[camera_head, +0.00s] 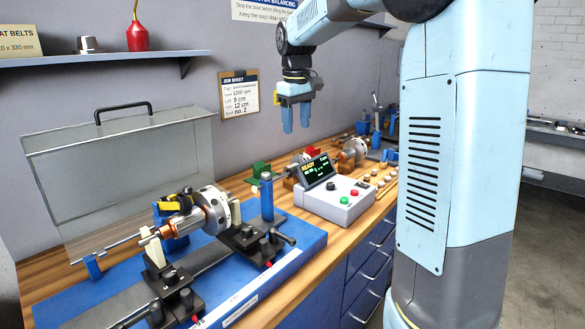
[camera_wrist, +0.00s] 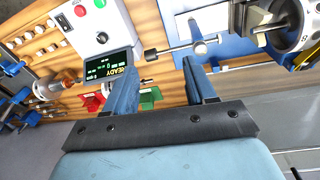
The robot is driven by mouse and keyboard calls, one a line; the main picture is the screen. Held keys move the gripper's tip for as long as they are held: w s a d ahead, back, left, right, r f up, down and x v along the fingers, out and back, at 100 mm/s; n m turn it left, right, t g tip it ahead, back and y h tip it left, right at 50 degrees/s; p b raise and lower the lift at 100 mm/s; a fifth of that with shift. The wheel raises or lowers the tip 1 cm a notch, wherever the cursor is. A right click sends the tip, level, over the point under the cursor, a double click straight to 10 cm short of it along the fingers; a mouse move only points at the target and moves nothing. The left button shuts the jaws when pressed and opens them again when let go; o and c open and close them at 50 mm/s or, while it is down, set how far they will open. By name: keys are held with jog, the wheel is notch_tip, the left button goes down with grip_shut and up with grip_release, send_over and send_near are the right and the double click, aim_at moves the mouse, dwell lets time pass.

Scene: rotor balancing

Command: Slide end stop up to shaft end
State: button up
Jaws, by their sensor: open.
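The end stop appears to be the blue post (camera_head: 267,197) at the right end of the blue base, with a thin knobbed rod through its top. In the wrist view the rod (camera_wrist: 172,49) lies beyond my fingertips, its knob near the left finger.
The control box (camera_head: 338,198) with a READY display stands right of the base. A clear guard (camera_head: 120,165) with a black handle stands behind the rotor. Green and red blocks (camera_head: 259,174) and a second spindle (camera_head: 352,152) lie farther back. Small weights line the bench's right side.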

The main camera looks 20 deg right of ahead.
jog(key=w+d+f+n+g, duration=0.1)
jog(key=w+f, duration=0.3)
jog(key=w, duration=0.5)
notch_tip(320, 180, down, 13)
jog(key=shift+s+f, duration=0.1)
jog(key=shift+f, duration=0.1)
jog(key=shift+c, duration=0.2)
grip_shut()
dwell(0.4)
